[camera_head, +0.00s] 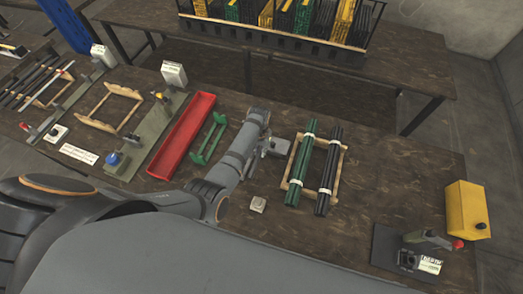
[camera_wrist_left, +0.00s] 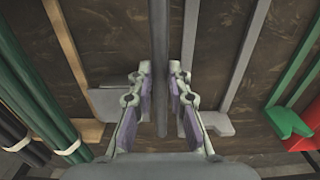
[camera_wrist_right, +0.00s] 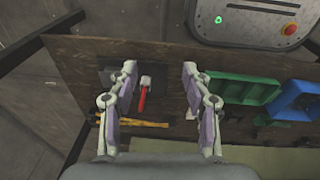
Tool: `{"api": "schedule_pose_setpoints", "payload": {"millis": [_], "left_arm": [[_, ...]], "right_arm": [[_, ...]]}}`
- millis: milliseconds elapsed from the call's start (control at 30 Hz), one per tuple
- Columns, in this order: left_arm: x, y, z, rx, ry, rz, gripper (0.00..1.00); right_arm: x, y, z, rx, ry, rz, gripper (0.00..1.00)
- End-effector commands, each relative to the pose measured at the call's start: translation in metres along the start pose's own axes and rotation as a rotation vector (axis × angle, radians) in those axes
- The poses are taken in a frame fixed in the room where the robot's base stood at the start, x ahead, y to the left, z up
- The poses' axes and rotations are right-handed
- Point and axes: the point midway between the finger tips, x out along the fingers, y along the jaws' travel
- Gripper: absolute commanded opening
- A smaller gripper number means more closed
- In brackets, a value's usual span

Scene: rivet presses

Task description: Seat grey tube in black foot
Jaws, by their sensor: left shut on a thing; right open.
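A dark grey tube (camera_wrist_left: 160,28) runs lengthwise between the fingers of my left gripper (camera_wrist_left: 160,72) in the left wrist view. The gripper is shut on it, over the table beside a light grey rack (camera_wrist_left: 243,60). In the head view my left arm hides the fingers and the tube. My right gripper (camera_wrist_right: 157,72) is open and empty in the right wrist view. I cannot surely pick out the black foot. A black plate (camera_head: 385,245) with a red-tipped clamp (camera_head: 430,240) and a dark block (camera_head: 406,260) stands at the table's right end in the head view.
A wooden rack (camera_head: 342,160) holds green tubes (camera_head: 300,165) and black tubes (camera_head: 327,175), right of my left arm. A red tray (camera_head: 180,140) and green rack (camera_head: 209,140) lie left. A yellow box (camera_head: 466,210) stands at the right edge. Table between tubes and clamp is clear.

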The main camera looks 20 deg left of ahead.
Motion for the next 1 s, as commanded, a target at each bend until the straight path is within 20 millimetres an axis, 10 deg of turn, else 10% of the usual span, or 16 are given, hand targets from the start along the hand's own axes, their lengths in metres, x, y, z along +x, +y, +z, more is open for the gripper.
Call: {"api": "schedule_pose_setpoints", "payload": {"millis": [267,567,767,867,1000], "left_arm": [[0.027,0.003,0.001,0.000,0.000,0.000,0.00],[0.038,0.004,0.003,0.000,0.001,0.000,0.00],[0.042,0.004,0.002,0.000,0.001,0.000,0.00],[0.042,0.004,0.002,0.000,0.001,0.000,0.26],[0.042,0.004,0.002,0.000,0.001,0.000,0.26]], "right_arm": [[0.027,0.010,0.041,-0.009,-0.055,0.014,0.49],[0.039,0.011,0.002,-0.007,0.006,0.016,0.49],[0.041,0.011,0.010,-0.007,-0.007,0.016,0.49],[0.040,0.010,0.022,-0.008,-0.024,0.015,0.49],[0.040,0.008,0.028,-0.007,-0.034,0.013,0.49]]}}
